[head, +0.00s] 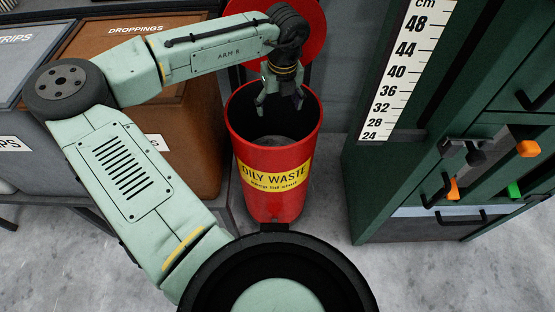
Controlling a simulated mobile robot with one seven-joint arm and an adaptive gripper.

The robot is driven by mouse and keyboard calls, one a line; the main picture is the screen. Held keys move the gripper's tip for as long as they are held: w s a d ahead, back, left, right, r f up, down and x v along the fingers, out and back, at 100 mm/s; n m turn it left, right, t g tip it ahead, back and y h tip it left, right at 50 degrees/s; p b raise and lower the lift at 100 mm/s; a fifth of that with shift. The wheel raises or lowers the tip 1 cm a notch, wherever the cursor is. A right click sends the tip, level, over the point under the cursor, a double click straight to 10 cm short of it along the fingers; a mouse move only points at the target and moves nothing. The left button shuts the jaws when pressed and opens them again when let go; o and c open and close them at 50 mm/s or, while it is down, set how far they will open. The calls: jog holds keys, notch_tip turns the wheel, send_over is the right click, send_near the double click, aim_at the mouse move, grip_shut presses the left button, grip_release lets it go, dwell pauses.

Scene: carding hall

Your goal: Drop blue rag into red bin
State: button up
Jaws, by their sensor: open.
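The red bin (273,192) stands on the floor in the middle of the head view, with a yellow "OILY WASTE" label. Its round red lid (315,22) is raised behind it, and its mouth is open. My gripper (280,108) points down over the bin's mouth, with its fingers apart and nothing between them. Inside the bin a greyish surface shows below the fingers; I cannot tell what it is. No blue rag can be made out; the bin's depths are partly hidden by its front wall.
A brown bin marked "DROPPINGS" (187,135) and a grey bin (30,62) stand at left. At right is a dark green cabinet (372,180) with a white centimetre scale (408,65) and orange and green handles. Grey floor lies clear between the red bin and cabinet.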

notch_tip(320, 180, up, 10)
jog(key=s, duration=0.1)
jog(key=shift+s+d+r, duration=0.2)
jog(key=shift+s+d, duration=0.05)
dwell(0.4)
